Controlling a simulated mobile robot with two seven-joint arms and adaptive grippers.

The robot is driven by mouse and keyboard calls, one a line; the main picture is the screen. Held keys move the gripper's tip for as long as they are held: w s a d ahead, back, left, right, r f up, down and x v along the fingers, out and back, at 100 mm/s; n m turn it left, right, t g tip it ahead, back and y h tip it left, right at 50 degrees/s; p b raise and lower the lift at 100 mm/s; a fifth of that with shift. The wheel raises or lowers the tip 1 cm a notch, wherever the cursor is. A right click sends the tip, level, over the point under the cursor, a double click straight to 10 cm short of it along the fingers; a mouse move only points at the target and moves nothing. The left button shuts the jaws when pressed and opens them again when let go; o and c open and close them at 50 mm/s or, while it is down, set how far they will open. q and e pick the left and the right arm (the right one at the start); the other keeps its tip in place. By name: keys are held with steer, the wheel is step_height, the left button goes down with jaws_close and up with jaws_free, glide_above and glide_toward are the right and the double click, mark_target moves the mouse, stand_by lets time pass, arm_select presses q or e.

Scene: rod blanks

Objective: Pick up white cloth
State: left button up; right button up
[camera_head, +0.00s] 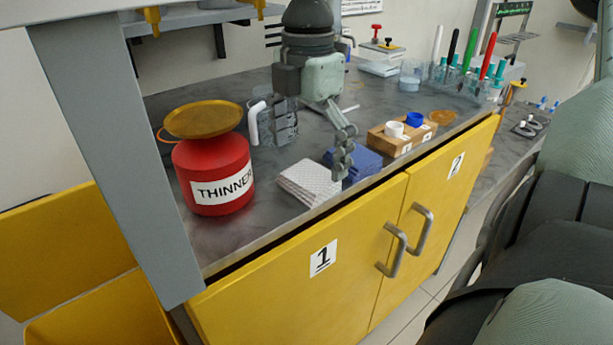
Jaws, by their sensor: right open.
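The white cloth (310,182) lies folded flat on the grey benchtop near its front edge, right of the red thinner can. A folded blue cloth (364,163) lies just right of it. My right gripper (342,164) points down in front of the border between the two cloths, fingers open and nothing seen between them. Its fingertips overlap the right end of the white cloth and the left part of the blue cloth in the picture; I cannot tell whether they touch either. My left gripper is not in view.
The red thinner can (212,175) with a brass lid stands left of the cloths. A glass mug (274,122) stands behind. A wooden block (402,137) with white and blue caps is to the right. Yellow cabinet doors (330,285) with handles lie below the bench edge.

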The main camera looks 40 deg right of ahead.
mark_target(308, 175)
step_height(308, 175, down, 3)
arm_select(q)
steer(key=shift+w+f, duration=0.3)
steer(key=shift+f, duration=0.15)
arm_select(e)
steer(key=shift+d, duration=0.1)
steer(key=shift+c, duration=0.5)
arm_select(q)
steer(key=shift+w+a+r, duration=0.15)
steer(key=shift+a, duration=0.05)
arm_select(e)
steer(key=c, duration=0.9)
steer(key=shift+c, duration=0.2)
